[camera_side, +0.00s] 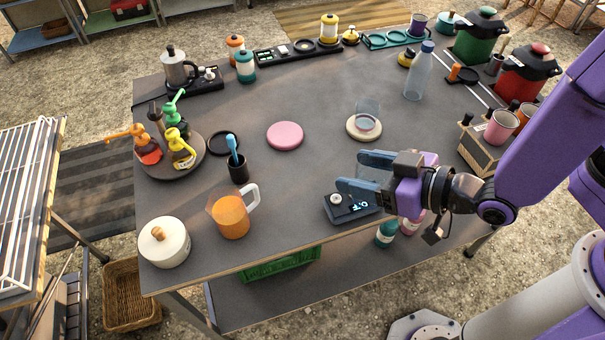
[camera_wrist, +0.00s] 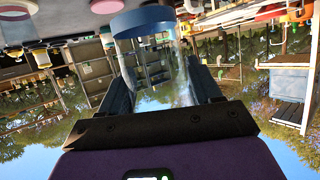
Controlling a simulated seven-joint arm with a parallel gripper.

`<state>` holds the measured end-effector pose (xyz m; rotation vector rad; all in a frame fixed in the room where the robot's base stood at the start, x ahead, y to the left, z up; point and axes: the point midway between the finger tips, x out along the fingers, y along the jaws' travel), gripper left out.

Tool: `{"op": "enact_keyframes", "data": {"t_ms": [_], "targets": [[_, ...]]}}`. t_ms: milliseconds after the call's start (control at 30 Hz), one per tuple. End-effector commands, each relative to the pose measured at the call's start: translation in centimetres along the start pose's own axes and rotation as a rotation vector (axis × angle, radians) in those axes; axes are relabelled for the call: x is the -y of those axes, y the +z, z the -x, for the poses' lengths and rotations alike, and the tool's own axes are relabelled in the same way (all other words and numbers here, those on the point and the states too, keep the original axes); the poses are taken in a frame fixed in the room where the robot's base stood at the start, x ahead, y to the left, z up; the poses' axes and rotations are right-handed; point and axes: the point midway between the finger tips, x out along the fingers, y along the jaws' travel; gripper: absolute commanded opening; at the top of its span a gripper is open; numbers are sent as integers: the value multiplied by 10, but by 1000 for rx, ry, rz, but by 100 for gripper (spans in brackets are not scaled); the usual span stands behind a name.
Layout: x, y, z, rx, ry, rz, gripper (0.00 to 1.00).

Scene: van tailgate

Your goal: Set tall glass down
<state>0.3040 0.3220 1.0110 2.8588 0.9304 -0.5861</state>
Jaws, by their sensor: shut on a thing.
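The tall glass (camera_wrist: 150,70) is clear, with a blue band at its end towards the table. In the wrist view it stands between the two dark fingers of my gripper (camera_wrist: 160,90), which is shut on it. In the side view a clear glass shape (camera_side: 368,106) shows above and beyond the blue-grey fingers of my gripper (camera_side: 350,172). It overlaps a round cream coaster (camera_side: 351,134). The fingers hide part of the glass, and I cannot tell whether its base touches anything.
A pink disc (camera_side: 285,135) and a black ring (camera_side: 224,143) lie to the left. An orange-filled mug (camera_side: 230,216) stands front left. A clear bottle (camera_side: 418,75) stands behind. The tabletop between the pink disc and coaster is clear.

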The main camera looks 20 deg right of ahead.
Motion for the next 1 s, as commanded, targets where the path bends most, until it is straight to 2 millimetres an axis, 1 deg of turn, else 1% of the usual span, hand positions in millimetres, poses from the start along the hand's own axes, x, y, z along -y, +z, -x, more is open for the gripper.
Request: {"op": "enact_keyframes", "data": {"t_ms": [100,300,500,667,767,1000], "targets": [[-9,-8,-15,-8,74,-29,33],[-28,-18,-37,-12,208,-82,33],[-41,-24,-49,-13,293,-118,33],[-44,-25,-59,-12,317,-127,33],[-44,-24,-75,-12,321,-130,33],[-41,-23,-125,-13,318,-128,33]]}}
